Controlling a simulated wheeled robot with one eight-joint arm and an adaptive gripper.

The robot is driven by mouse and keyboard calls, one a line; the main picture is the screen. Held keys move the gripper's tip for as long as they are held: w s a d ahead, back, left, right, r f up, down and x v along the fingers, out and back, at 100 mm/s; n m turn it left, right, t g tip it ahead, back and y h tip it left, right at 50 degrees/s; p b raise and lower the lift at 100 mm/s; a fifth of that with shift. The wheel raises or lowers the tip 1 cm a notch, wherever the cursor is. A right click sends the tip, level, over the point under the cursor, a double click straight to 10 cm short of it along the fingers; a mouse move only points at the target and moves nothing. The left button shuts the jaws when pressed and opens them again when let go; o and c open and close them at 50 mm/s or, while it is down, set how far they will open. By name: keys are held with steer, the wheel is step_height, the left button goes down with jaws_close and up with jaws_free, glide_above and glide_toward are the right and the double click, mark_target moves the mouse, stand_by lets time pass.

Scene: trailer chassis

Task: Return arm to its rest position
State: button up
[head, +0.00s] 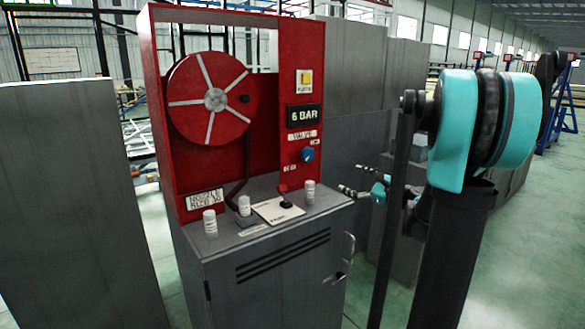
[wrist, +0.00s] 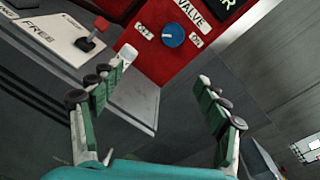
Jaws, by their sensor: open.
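My gripper (head: 349,178) is at the end of my teal and black arm, right of the red panel and near the grey cabinet's right edge. In the wrist view my gripper (wrist: 166,66) is open, with its two green-padded fingers spread wide and nothing between them. The blue valve knob (head: 308,154) is on the red panel, apart from the fingers; it also shows beyond the fingertips in the wrist view (wrist: 173,35). My large arm link hides part of the area on the right.
The grey cabinet (head: 290,262) carries several white cylinders and a small lever (head: 286,201) on a pale plate. Above it stand a red reel (head: 208,75) and a "6 BAR" display (head: 303,115). Grey panels (head: 75,200) flank the cabinet. Green floor (head: 525,240) is clear at right.

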steer(key=s+a+f+n+g+h, duration=0.2)
steer(key=s+a+f+n+g, duration=0.2)
steer(key=s+f+n, duration=0.35)
steer(key=s+a+f+n+g+h, duration=0.25)
steer(key=s+a+f+n, duration=0.25)
steer(key=s+f, duration=0.4)
steer(key=s+d+f+n+g+h, duration=0.1)
steer(key=s+d+f+n+h, duration=0.2)
steer(key=s, duration=0.4)
steer(key=s+d+f+n+g+h, duration=0.2)
steer(key=s+d+f+n+h, duration=0.1)
steer(key=s+n, duration=0.4)
step_height(320, 180, down, 2)
steer(key=shift+s+d+f, duration=0.1)
steer(key=shift+s+d, duration=0.35)
steer(key=shift+d, duration=0.3)
